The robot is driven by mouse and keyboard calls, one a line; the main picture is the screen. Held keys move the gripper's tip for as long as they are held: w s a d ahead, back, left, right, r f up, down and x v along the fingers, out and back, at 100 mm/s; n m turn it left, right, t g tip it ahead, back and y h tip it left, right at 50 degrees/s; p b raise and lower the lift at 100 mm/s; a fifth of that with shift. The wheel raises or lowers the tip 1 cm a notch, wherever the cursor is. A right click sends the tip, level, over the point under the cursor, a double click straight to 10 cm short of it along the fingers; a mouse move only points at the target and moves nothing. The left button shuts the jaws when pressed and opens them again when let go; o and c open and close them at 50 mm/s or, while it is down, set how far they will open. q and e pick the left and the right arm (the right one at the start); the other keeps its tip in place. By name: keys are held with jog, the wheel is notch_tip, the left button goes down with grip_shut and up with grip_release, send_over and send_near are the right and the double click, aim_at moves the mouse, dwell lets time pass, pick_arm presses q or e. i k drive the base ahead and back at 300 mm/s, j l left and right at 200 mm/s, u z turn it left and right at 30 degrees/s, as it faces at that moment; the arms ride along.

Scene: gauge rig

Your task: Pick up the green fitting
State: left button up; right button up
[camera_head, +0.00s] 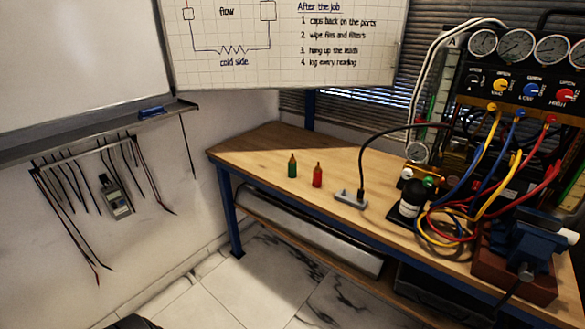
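The green fitting (292,168) stands upright on the wooden workbench (255,152), toward its left part. It has a green body and a narrow brass-coloured tip. A red fitting (317,176) of like shape stands just to its right, with a small gap between them. Neither of my grippers shows in the head view. Nothing covers the green fitting.
A grey block with a black cable (350,198) sits right of the fittings. Further right are a black bottle (411,203), coiled coloured hoses, a gauge panel (520,85) and a blue vise (535,245). The bench left of the fittings is clear.

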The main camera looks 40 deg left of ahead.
aim_at(291, 163)
jog(key=u, duration=1.25)
